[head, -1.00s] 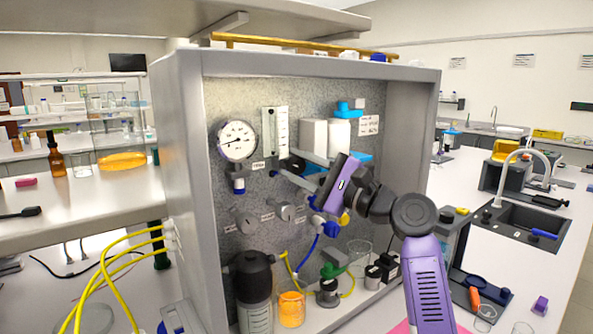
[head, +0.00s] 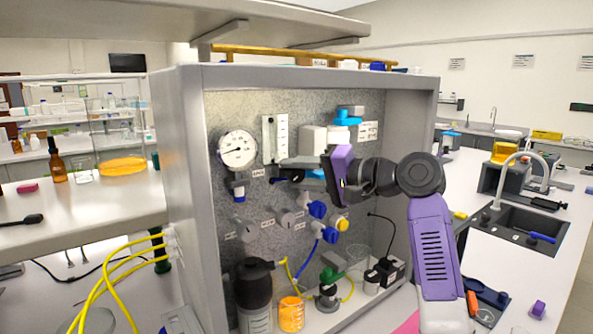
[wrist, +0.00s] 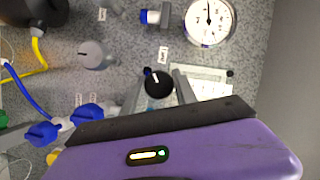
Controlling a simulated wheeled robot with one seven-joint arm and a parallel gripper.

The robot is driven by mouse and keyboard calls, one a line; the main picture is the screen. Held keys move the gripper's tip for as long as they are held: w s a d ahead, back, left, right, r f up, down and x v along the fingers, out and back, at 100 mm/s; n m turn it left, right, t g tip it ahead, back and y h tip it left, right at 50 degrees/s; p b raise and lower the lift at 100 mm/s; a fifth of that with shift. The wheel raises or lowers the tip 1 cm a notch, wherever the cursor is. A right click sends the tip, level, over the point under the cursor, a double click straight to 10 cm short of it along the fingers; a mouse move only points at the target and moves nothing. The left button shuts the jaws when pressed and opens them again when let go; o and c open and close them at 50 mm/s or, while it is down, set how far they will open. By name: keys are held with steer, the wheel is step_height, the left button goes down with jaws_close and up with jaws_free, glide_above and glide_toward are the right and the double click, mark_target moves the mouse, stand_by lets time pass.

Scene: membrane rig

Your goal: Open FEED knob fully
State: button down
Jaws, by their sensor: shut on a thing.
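My gripper (head: 284,170) reaches in from the right, its purple body upright before the panel. Its fingers are shut on a black round knob (wrist: 158,85), which shows between the fingertips in the wrist view. The knob sits just below the flow meter (head: 275,138). A small white label (wrist: 163,55) stands beside it, too small to read surely; I take this knob for the FEED knob.
The round gauge (head: 237,150) hangs left of the flow meter. Grey knobs (head: 246,230) and blue valve handles (head: 318,209) lie below my gripper. A dark bottle (head: 253,290) and a beaker of orange liquid (head: 291,313) stand on the cabinet floor. The cabinet's side walls (head: 182,180) bound the space.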

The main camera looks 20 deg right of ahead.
steer(key=n+h, duration=0.1)
steer(key=n, duration=0.1)
steer(key=n+h+p, duration=0.1)
steer(key=n, duration=0.1)
steer(key=shift+a+n+g+h, duration=0.1)
steer(key=shift+n+g+h, duration=0.2)
steer(key=shift+n+h, duration=0.1)
steer(key=n+h, duration=0.2)
steer(key=n, duration=0.1)
steer(key=shift+n, duration=0.3)
steer(key=shift+h, duration=0.3)
steer(key=shift+f, duration=0.1)
steer(key=c, duration=1)
jaws_free()
steer(key=shift+s, duration=0.1)
steer(key=b+v, duration=0.1)
steer(key=v, duration=0.6)
steer(key=shift+s, duration=0.35)
